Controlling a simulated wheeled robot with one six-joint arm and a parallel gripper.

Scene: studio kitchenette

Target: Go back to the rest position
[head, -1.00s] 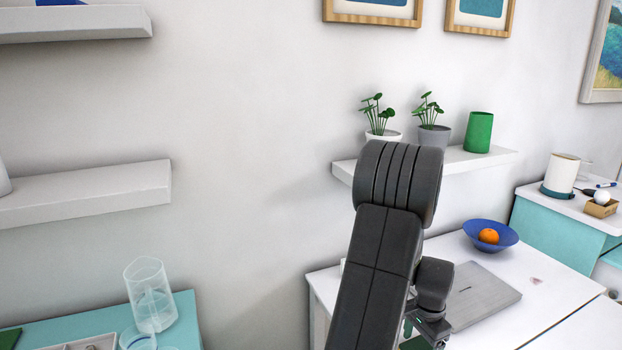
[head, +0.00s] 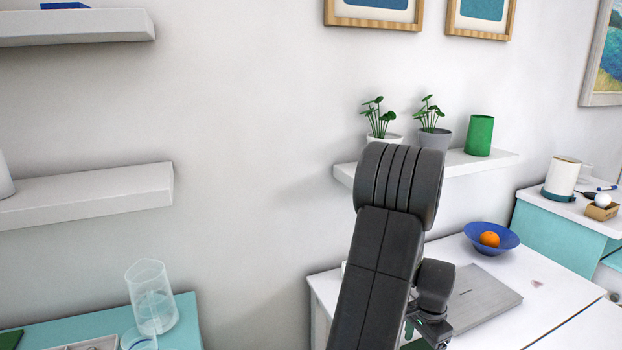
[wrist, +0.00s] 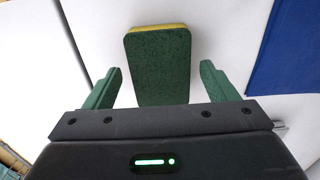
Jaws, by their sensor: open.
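My gripper (wrist: 158,88) is open in the wrist view, its two green fingers spread apart. A green sponge with a yellow layer (wrist: 160,62) shows ahead between the fingers, with gaps on both sides and nothing gripped. It is over a white surface; how far it is from the fingertips I cannot tell. In the head view my dark arm stands folded in front of the white table, and its bulk hides most of the gripper.
A grey laptop (head: 480,300) and a blue bowl (head: 476,232) with an orange (head: 489,239) are on the white table (head: 540,283). A wall shelf (head: 480,160) with plants is behind my arm. A clear pitcher (head: 152,300) stands lower left. A blue flat item (wrist: 290,55) shows at right.

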